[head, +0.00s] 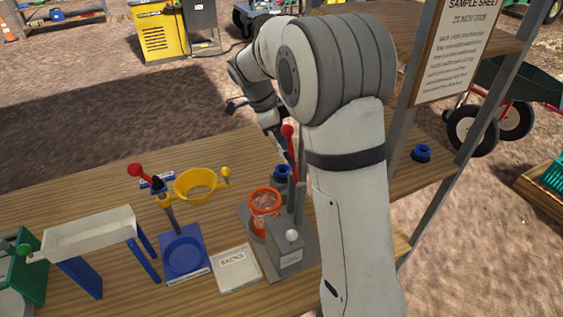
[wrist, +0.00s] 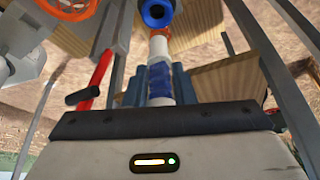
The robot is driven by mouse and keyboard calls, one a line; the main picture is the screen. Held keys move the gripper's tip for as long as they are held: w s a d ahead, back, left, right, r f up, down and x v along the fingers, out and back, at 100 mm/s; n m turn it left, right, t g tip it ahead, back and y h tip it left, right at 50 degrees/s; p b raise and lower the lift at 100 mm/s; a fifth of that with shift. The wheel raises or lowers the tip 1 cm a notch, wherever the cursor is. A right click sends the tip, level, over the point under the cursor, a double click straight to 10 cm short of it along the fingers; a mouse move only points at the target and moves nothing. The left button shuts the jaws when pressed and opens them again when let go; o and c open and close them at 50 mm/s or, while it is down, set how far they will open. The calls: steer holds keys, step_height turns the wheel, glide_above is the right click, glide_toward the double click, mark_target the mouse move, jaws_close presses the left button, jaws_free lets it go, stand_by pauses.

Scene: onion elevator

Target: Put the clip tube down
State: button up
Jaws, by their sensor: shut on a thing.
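The clip tube (wrist: 159,48) shows in the wrist view as a white tube with a blue wrap and an orange band near its far end. A blue ring (wrist: 156,12) lies in line with that end; I cannot tell whether they touch. My gripper (wrist: 158,88) is shut on the tube at its blue-wrapped part. In the head view my arm hides most of the gripper and the tube. A blue ring (head: 282,174) shows there beside the orange basket (head: 264,201). Whether the tube touches anything below is hidden.
A grey stand with a red-knobbed lever (head: 287,131) is close to my gripper. A yellow ring holder (head: 196,186) over a blue base (head: 184,255), a white tray (head: 90,232) and a label plate (head: 237,268) stand left. Another blue ring (head: 422,153) sits right. The wooden top (head: 90,195) has bare room at left.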

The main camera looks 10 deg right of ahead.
step_height(320, 180, down, 8)
steer(key=shift+r+p, duration=0.1)
steer(key=shift+p, duration=0.3)
steer(key=o, duration=1)
steer(key=shift+d, duration=0.1)
steer(key=shift+r, duration=0.1)
steer(key=shift+r, duration=0.1)
steer(key=b+v, duration=0.1)
steer(key=v, duration=1.1)
